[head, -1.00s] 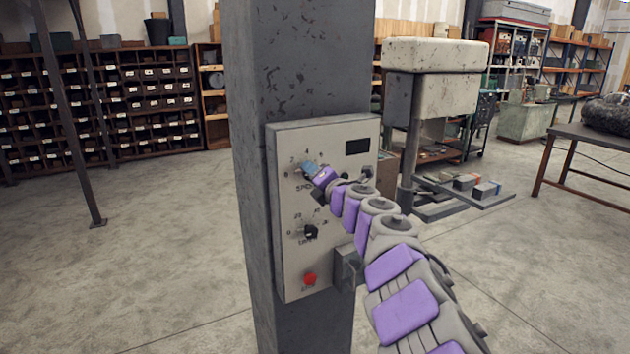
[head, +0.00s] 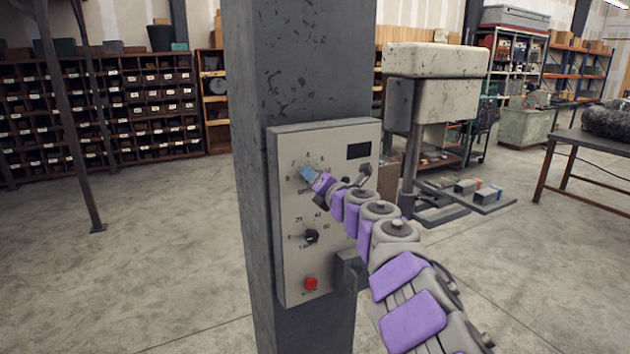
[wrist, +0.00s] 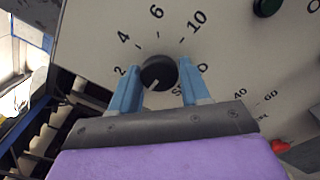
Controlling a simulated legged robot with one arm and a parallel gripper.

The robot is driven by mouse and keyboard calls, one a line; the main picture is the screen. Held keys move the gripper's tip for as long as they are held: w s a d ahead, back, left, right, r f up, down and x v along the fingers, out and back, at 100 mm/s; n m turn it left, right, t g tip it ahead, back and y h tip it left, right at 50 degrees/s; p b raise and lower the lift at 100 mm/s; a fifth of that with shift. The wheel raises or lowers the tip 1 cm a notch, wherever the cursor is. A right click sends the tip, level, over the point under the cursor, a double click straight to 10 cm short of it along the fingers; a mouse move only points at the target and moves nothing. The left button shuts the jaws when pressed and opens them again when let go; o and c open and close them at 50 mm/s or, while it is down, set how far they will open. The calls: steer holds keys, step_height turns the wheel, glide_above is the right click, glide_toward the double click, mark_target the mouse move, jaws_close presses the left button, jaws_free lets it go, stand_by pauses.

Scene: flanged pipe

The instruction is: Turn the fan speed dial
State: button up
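The fan speed dial (wrist: 158,73) is a round black knob on a pale panel, with numbers such as 2, 4, 6 and 10 around it. Its white mark points to the lower left in the wrist view. My gripper (wrist: 160,88) has two blue fingers, spread open, one on each side of the knob. I cannot tell whether they touch it. In the head view my gripper (head: 308,173) is at the upper dial of the control panel (head: 285,265) and hides the knob. The word under the dial is partly covered by a finger.
The panel is fixed to a grey pillar (head: 300,60). Below are a second black dial (head: 311,236) and a red button (head: 311,283). A dark display (head: 358,151) and a toggle switch (head: 364,169) are at the upper right. A grey box (head: 350,270) sits at the panel's right edge.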

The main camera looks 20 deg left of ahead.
steer(key=shift+o, duration=1.4)
steer(key=shift+w+a+f, duration=0.1)
steer(key=shift+w+f, duration=0.1)
steer(key=shift+w, duration=0.1)
steer(key=shift+o, duration=0.6)
steer(key=shift+s+r, duration=0.1)
steer(key=b+v, duration=0.1)
steer(key=v, duration=1.6)
steer(key=shift+s, duration=0.2)
